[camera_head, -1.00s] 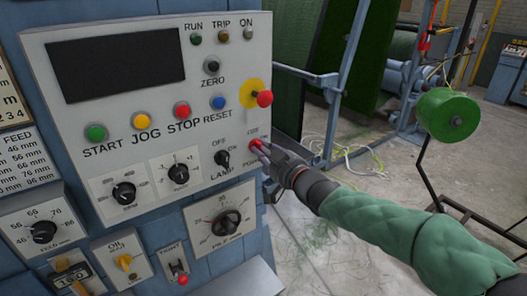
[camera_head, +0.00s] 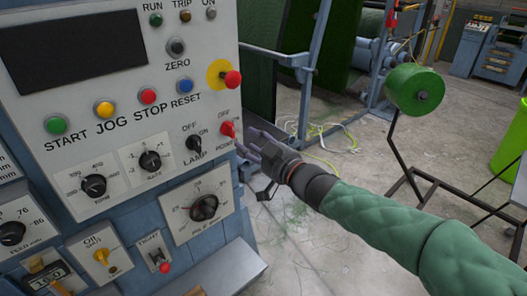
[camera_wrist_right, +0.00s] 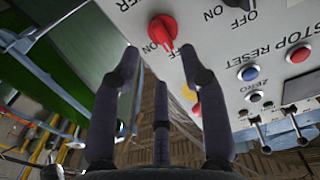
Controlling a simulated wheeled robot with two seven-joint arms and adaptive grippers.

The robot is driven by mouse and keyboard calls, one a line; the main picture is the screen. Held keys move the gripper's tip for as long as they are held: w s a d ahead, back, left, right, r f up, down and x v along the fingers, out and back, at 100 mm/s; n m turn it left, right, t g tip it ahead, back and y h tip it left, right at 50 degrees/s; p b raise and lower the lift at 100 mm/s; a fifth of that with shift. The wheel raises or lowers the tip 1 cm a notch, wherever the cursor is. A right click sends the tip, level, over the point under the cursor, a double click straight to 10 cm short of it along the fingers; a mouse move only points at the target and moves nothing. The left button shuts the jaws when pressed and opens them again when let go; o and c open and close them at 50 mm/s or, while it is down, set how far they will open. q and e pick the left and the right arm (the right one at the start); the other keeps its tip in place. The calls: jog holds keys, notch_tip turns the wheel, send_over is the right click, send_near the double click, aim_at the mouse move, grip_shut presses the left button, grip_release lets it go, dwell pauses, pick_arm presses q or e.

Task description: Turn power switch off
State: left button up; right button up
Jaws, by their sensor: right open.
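The red power switch knob (camera_head: 227,129) is at the right edge of the grey control panel (camera_head: 150,75), with an OFF label above it. It also shows in the wrist view (camera_wrist_right: 163,30), with an ON label beside it; which mark it points to is hard to tell. My right gripper (camera_head: 247,151) is open, its fingers spread just below and right of the knob. In the wrist view the fingertips (camera_wrist_right: 161,65) are apart and empty, short of the knob. The fingers partly cover the power lettering. My left gripper is out of view.
The black lamp switch (camera_head: 194,143) is close to the left of the knob. The red button on a yellow disc (camera_head: 231,79) sticks out above it. A grey ledge (camera_head: 215,272) juts out below the panel. A green roll (camera_head: 414,90) stands at right.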

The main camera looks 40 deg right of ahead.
jog(key=s, duration=0.5)
jog(key=shift+d, duration=0.2)
jog(key=shift+f, duration=0.1)
jog(key=w+a+f+m+g, duration=0.15)
jog(key=w+f, duration=0.25)
jog(key=f, duration=0.4)
jog(key=w+a+f+m+g, duration=0.1)
jog(key=w+f+g, duration=0.15)
jog(key=f, duration=0.55)
jog(key=w+a+f+m+g+y, duration=0.1)
jog(key=a+f+g, duration=0.15)
jog(key=f, duration=0.65)
jog(key=a+f+g+y, duration=0.1)
jog(key=a+f, duration=0.3)
jog(key=f, duration=0.5)
jog(key=s+a+f+g, duration=0.2)
jog(key=s+a+f, duration=0.15)
jog(key=f, duration=0.35)
jog(key=s+a+f+g, duration=0.3)
jog(key=a+f, duration=0.1)
jog(key=f, duration=0.4)
jog(key=s+a+f+g, duration=0.2)
jog(key=s+a+f, duration=0.2)
jog(key=s, duration=0.3)
jog(key=s+a+f+g, duration=0.3)
jog(key=s+f, duration=0.4)
jog(key=shift+s+a+f+y, duration=0.15)
jog(key=shift+a+y, duration=0.2)
jog(key=shift+y, duration=0.05)
jog(key=shift+c, duration=0.5)
